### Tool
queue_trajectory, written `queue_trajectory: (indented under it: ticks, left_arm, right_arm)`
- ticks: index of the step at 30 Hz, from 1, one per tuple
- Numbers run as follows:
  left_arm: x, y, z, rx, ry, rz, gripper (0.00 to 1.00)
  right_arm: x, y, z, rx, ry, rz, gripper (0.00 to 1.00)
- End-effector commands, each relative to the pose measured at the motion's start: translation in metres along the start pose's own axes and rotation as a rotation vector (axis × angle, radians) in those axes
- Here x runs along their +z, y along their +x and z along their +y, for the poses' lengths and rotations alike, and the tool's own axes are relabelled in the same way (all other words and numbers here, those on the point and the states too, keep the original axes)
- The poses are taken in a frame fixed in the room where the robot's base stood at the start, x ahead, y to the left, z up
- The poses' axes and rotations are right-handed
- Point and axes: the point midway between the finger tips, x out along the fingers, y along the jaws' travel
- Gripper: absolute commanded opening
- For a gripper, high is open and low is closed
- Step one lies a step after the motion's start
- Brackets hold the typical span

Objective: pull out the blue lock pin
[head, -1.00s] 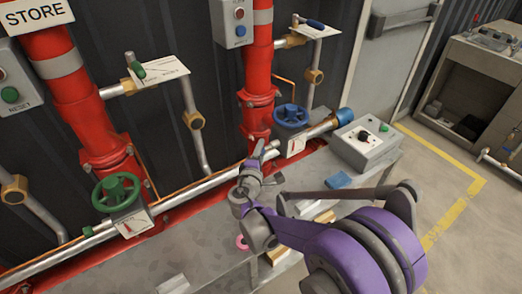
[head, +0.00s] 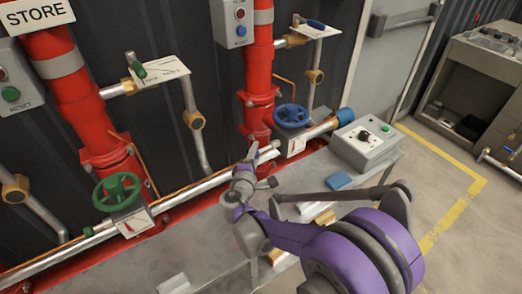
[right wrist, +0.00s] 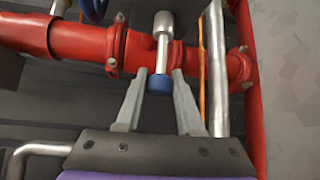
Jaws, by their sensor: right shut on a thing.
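My right gripper (head: 252,152) is in front of the red pipework, left of the blue handwheel (head: 291,116). In the right wrist view its two fingers (right wrist: 159,76) are shut on the blue end of the lock pin (right wrist: 158,86). A silver shaft with a wider silver head runs on from the blue end, in front of the red pipe (right wrist: 80,43). I cannot tell whether the shaft is clear of its hole. In the head view the pin is not clearly made out at the gripper. My left gripper is not in view.
A green handwheel (head: 117,191) stands at left on the silver pipe. A grey control box (head: 366,143) and a blue block (head: 339,181) are on the bench (head: 215,235). Red uprights (head: 258,75) stand close behind my right gripper. The floor at right is open.

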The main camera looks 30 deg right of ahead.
Motion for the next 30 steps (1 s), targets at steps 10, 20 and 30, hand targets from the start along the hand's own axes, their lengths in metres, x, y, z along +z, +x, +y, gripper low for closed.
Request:
queue_trajectory:
  ticks: [10, 20, 30]
  left_arm:
    - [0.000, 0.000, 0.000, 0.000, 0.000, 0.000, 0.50]
    - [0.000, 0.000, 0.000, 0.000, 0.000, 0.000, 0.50]
    - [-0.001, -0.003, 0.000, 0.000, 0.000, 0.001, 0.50]
  right_arm:
    - [-0.009, -0.009, -0.001, -0.001, 0.001, 0.004, 0.39]
    - [-0.008, -0.008, 0.000, -0.001, 0.000, 0.002, 0.67]
    - [-0.009, -0.034, 0.000, 0.000, 0.001, 0.006, 0.67]
